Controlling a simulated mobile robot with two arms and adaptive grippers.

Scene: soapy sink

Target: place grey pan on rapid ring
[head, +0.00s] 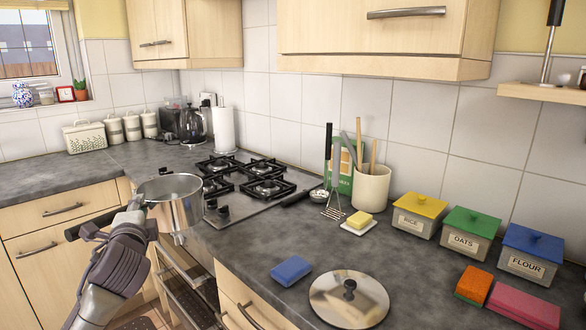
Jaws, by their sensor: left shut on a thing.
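The grey pan (175,207) is a shiny metal pot with a black handle (90,226) pointing left. It is in front of the hob's left front corner, over the counter's front edge, and looks empty. My left gripper (138,208) is shut on the pan at its handle side; the gripper hides part of the handle joint. The gas hob (238,208) is behind and right of the pan, with several burners under black grates (267,187). The grates look bare. I cannot tell which burner is the rapid ring. My right gripper is not in view.
A round lid (349,299) and a blue sponge (291,271) lie on the front counter. A utensil pot (371,186) stands right of the hob, with a black-handled utensil (300,198) by the hob's edge. A paper roll (223,130) and kettle (191,124) stand behind.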

